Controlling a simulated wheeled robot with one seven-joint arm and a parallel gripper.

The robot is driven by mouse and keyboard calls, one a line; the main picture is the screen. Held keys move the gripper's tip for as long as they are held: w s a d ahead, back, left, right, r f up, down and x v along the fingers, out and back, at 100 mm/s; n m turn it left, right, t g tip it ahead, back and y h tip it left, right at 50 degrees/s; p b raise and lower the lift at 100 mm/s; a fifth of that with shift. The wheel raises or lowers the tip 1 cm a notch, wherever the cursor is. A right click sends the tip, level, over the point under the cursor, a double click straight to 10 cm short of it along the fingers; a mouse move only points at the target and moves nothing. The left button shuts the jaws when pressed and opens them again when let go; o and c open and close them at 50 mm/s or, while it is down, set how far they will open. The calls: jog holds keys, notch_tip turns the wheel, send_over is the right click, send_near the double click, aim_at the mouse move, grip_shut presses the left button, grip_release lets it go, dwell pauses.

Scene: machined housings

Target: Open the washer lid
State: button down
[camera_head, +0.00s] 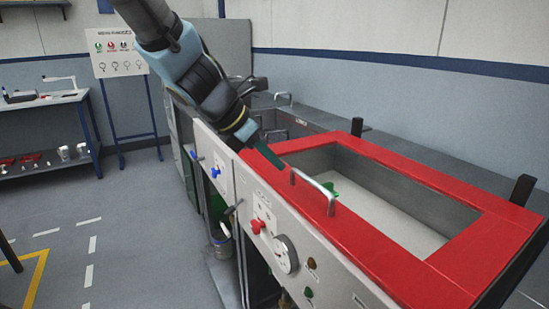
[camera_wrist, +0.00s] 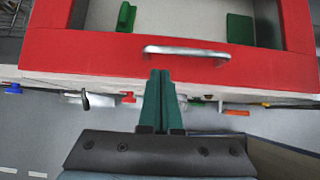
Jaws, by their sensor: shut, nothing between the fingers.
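The washer lid (camera_head: 385,258) is a red rectangular frame lying flat on top of the washer, with a grey basin showing through its middle. A curved metal handle (camera_head: 313,191) is fixed on its front edge; it also shows in the wrist view (camera_wrist: 187,51). My gripper (camera_head: 270,158) is at the front edge of the lid, left of the handle in the head view. In the wrist view its green fingers (camera_wrist: 160,74) are shut together and empty, just short of the handle. Whether they touch the lid cannot be told.
The washer's front panel (camera_head: 330,265) has a gauge (camera_head: 285,254), a red valve (camera_head: 257,226) and several knobs. A green part (camera_head: 330,188) shows inside the basin. Dark posts (camera_head: 522,189) stand behind the lid. A workbench (camera_head: 45,101) and a sign board (camera_head: 115,50) stand left; the floor between is clear.

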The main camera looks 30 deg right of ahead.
aim_at(303, 187)
jog(key=b+x, duration=0.1)
jog(key=x, duration=0.6)
jog(key=shift+r, duration=0.1)
